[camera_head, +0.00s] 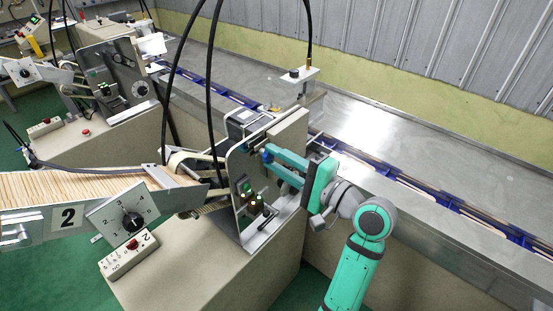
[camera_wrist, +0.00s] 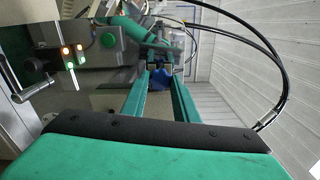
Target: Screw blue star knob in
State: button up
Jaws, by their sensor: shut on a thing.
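The blue star knob (camera_wrist: 161,80) shows small between the tips of my fingers in the wrist view. It is on the side of the wrapping machine, and its far end is hard to make out. My gripper (camera_wrist: 160,76) reaches straight at it, with one finger on each side, shut on the knob. In the head view my gripper (camera_head: 267,157) comes in from the right at the machine's upright metal plate (camera_head: 240,185). There a bit of blue shows at the fingertips, and the fingers hide most of the knob. I cannot tell how deep the knob sits.
Indicator lights (camera_wrist: 72,52) and a crank handle (camera_wrist: 28,90) are left of my fingers. Black cables (camera_wrist: 262,55) arch on the right. A conveyor with blue parts (camera_head: 400,180) runs behind my arm. A dial box (camera_head: 131,218) and stick tray (camera_head: 75,187) are at left.

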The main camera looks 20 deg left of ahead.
jog(key=m, duration=0.6)
jog(key=shift+m, duration=0.4)
jog(key=m, duration=0.6)
jog(key=o, duration=0.9)
jog(key=shift+o, duration=0.2)
